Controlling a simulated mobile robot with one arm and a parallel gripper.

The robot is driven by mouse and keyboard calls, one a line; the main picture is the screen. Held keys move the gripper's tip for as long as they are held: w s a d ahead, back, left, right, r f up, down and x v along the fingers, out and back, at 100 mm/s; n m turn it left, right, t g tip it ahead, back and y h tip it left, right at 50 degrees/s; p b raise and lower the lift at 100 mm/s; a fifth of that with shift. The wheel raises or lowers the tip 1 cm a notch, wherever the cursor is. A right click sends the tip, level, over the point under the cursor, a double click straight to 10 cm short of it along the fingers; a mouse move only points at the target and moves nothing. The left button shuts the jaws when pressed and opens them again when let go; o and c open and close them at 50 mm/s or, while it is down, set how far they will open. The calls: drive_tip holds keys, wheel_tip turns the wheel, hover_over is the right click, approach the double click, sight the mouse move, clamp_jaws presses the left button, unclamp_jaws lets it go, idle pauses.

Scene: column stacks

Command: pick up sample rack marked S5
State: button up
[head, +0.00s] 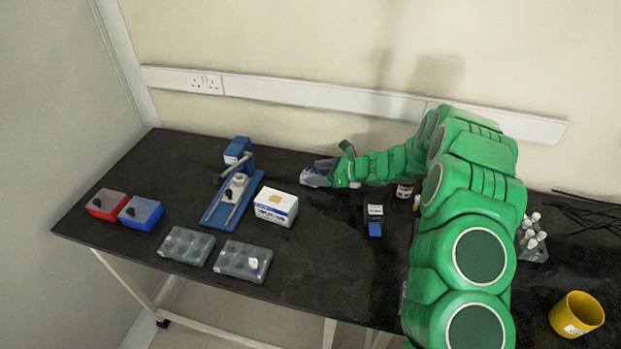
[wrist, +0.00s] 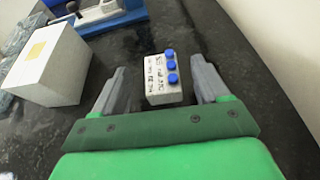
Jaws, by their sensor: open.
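In the head view the same block (head: 309,174) shows partly behind my fingers. My gripper (head: 314,176) is open, with one finger on each side of the block. In the wrist view my gripper (wrist: 159,68) shows a gap on both sides of it. A rack of capped tubes (head: 532,242) stands at the right of the bench, and no S5 mark is readable there.
A white box (head: 275,207) and a blue stand (head: 230,195) are left of my gripper. Clear trays (head: 243,262) lie near the front edge. A small dark blue device (head: 375,220), a jar (head: 404,190) and a yellow cup (head: 576,314) are to the right. The wall is close behind.

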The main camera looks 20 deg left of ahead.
sight(308, 175)
drive_tip(key=shift+f+x, duration=0.25)
drive_tip(key=shift+x, duration=1.35)
drive_tip(key=shift+d, duration=0.1)
drive_tip(key=c, duration=1.1)
drive_tip(key=shift+o, duration=0.2)
